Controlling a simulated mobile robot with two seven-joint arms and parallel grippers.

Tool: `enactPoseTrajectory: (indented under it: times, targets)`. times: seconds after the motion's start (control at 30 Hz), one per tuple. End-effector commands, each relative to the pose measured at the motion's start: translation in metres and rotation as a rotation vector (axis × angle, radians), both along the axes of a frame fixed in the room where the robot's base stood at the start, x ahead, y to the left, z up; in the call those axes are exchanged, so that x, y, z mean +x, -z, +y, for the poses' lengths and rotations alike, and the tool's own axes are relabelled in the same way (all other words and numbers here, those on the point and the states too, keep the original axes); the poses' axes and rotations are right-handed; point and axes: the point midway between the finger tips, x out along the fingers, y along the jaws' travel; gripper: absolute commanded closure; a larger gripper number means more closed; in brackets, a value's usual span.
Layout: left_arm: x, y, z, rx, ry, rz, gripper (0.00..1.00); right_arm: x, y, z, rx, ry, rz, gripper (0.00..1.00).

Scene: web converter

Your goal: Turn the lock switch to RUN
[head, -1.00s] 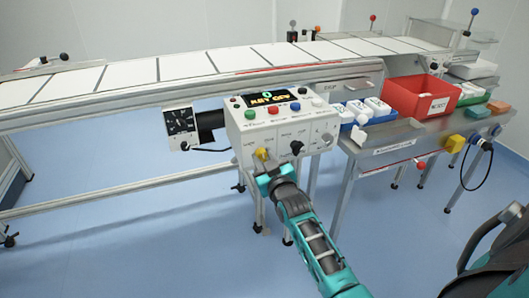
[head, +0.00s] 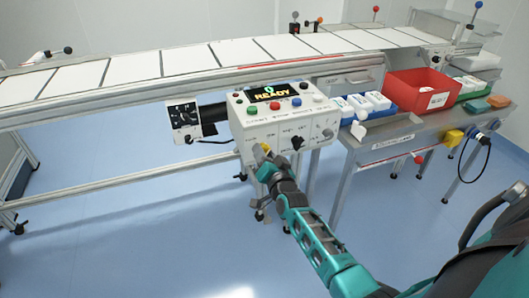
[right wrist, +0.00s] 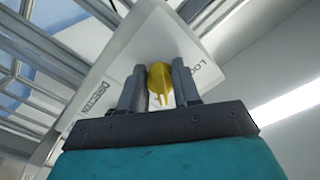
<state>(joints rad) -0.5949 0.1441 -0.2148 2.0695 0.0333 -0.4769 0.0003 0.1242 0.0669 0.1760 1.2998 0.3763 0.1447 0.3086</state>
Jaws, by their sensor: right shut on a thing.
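The white control box (head: 283,125) hangs at the front of the conveyor, and its display (head: 271,93) reads READY. The yellow lock switch (head: 261,152) is on the lower left of the box's front. My right gripper (head: 264,160) is at this switch. In the right wrist view my right gripper (right wrist: 160,88) has its two fingers shut on either side of the yellow lock switch (right wrist: 160,80). Lettering starting "LOC" shows on the panel beside it; the position marks are too small to read. My left gripper is not in view.
A black switch (head: 297,142) sits right of the lock switch, with coloured buttons (head: 274,107) above. A side table at right holds a red bin (head: 422,92) and white bottles (head: 365,104). The conveyor (head: 190,63) runs behind. The floor in front is clear.

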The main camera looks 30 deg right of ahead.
Motion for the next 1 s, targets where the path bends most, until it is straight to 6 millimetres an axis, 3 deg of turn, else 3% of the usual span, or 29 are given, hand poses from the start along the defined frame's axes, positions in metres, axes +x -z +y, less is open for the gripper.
enactPoseTrajectory:
  times: [0.3, 0.87, 0.9, 1.0]
  targets:
    - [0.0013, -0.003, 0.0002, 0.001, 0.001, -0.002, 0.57, -0.0001, 0.0004, 0.0011, 0.13, -0.001, -0.028, 0.99]
    - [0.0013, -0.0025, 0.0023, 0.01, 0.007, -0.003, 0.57, 0.0, 0.0002, 0.0011, 0.163, 0.0, -0.037, 0.99]
    - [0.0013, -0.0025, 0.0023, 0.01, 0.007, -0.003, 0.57, 0.0, 0.0001, 0.001, 0.162, 0.0, -0.037, 0.67]
    - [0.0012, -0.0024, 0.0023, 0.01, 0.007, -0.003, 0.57, 0.0001, 0.0001, 0.0011, 0.162, 0.0, -0.037, 0.58]
